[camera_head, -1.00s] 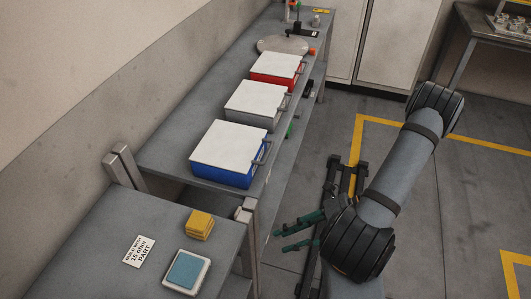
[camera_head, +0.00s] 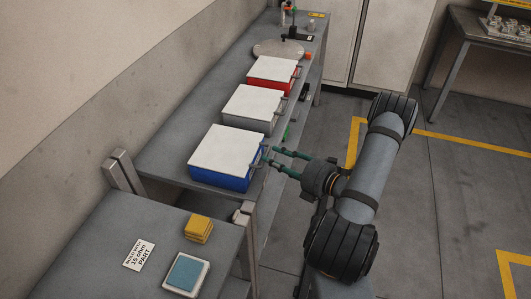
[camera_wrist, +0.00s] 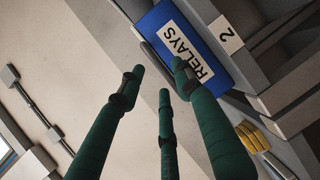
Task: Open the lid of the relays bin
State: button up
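The relays bin (camera_head: 220,178) is the blue box on the bench, with a white lid (camera_head: 228,147) lying shut on top. Its blue front also shows in the wrist view (camera_wrist: 162,18), with a white "RELAYS" label (camera_wrist: 187,53). A grey handle (camera_head: 266,153) sticks out at the lid's right edge. My gripper (camera_head: 274,156) has green fingers that are spread apart and point left at the handle. In the wrist view the fingertips (camera_wrist: 158,72) are close to the bin front and handle. I cannot tell whether they touch it.
A grey bin (camera_head: 253,107) and a red bin (camera_head: 272,74), both with white lids shut, stand behind in a row. A round grey plate (camera_head: 278,48) lies beyond. A nearer table holds yellow blocks (camera_head: 199,229), a blue-topped pad (camera_head: 187,273) and a paper sign (camera_head: 139,256).

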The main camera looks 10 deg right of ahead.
aim_at(267, 155)
jog(key=shift+p+x, duration=0.35)
jog(key=shift+x, duration=1.85)
jog(key=shift+c, duration=0.2)
jog(key=c, duration=0.6)
jog(key=shift+c, duration=0.7)
jog(key=shift+d+f, duration=0.1)
grip_shut()
